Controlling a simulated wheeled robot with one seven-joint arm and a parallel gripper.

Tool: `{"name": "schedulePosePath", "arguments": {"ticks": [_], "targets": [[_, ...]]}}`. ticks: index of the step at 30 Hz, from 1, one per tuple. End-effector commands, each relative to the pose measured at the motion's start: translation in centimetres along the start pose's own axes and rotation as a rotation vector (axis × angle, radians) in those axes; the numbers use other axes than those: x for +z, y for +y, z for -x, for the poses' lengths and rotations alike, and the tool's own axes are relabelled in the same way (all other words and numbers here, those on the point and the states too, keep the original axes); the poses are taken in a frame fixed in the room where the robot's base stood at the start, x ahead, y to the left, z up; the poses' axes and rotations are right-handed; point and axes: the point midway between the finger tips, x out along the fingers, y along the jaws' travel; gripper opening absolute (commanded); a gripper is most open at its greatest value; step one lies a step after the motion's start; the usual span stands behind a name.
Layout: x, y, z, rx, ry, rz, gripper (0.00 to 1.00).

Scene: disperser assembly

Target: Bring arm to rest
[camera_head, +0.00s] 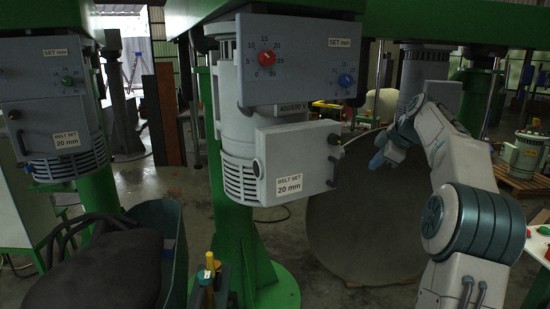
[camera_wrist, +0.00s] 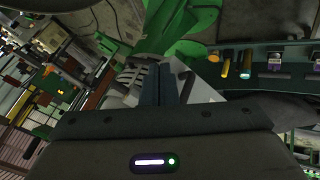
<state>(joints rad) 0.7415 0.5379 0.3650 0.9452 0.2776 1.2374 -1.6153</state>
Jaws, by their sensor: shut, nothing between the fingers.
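My arm is raised on the right side of the head view, bent at the elbow. My gripper (camera_head: 376,160) is at its far end, in front of the large grey round plate (camera_head: 350,225) and right of the middle machine's motor housing. In the wrist view the two dark fingers of my gripper (camera_wrist: 166,70) lie close together, shut and empty. Nothing touches them that I can see. The middle disperser's control box (camera_head: 300,85) has a red knob (camera_head: 265,58) and a blue knob (camera_head: 345,80). Its "BELT SET 20 mm" cover (camera_head: 296,160) is closed.
A second disperser (camera_head: 55,115) with a green knob stands at the left. A dark bulky sack (camera_head: 95,265) fills the lower left. Yellow-handled tools (camera_head: 208,275) stand at bottom centre; a tool tray (camera_wrist: 270,85) shows in the wrist view. A pump (camera_head: 523,155) sits on a pallet at right.

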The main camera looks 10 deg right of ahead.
Motion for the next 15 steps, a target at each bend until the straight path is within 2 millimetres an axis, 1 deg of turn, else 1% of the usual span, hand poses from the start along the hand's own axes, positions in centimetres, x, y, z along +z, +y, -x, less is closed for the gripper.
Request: {"name": "schedulePosePath", "arguments": {"ticks": [2,5,8,9,11,12,14,15], "targets": [[-1.4,-1.0,-0.1,-0.012,-0.012,-0.017,0.00],[-4.0,-3.5,-0.3,-0.040,-0.046,-0.073,0.00],[-6.8,-7.3,-0.4,-0.065,-0.098,-0.158,0.00],[-7.6,-9.0,-0.4,-0.073,-0.121,-0.197,0.00],[-8.8,-11.6,-0.3,-0.079,-0.153,-0.254,0.00],[-9.3,-13.4,-0.1,-0.081,-0.175,-0.294,0.00],[-10.1,-16.1,0.2,-0.080,-0.205,-0.353,0.00],[-10.4,-17.9,0.4,-0.078,-0.223,-0.394,0.00]]}}
